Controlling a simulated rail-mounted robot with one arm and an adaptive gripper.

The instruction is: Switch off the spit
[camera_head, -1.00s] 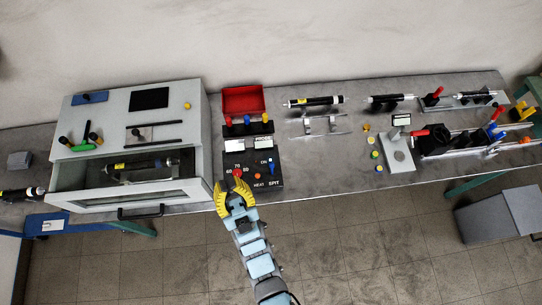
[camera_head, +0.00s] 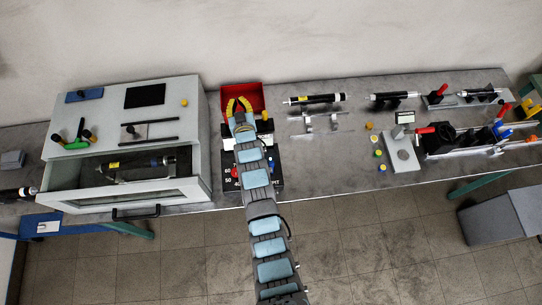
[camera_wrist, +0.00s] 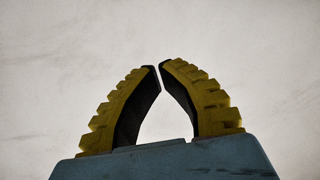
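The black spit control box (camera_head: 278,174) stands at the bench's front edge in the head view. My arm crosses it and hides its middle, including most of the orange heat knob and part of the SPIT label. Its red knob (camera_head: 235,172) shows left of the arm, beside temperature marks. A bit of the blue switch (camera_head: 271,162) shows right of the arm; its setting is hard to read. My gripper (camera_head: 239,99) is beyond the box, over the red bin. In the wrist view my gripper (camera_wrist: 159,65) has its yellow fingertips almost together, with nothing between them, against the bare wall.
The red bin (camera_head: 256,91) is behind the box. A grey cabinet (camera_head: 205,150) with an open drawer stands close on the left. Syringe-like tools, stands and small coloured caps lie to the right. A bare strip of bench lies right of the box.

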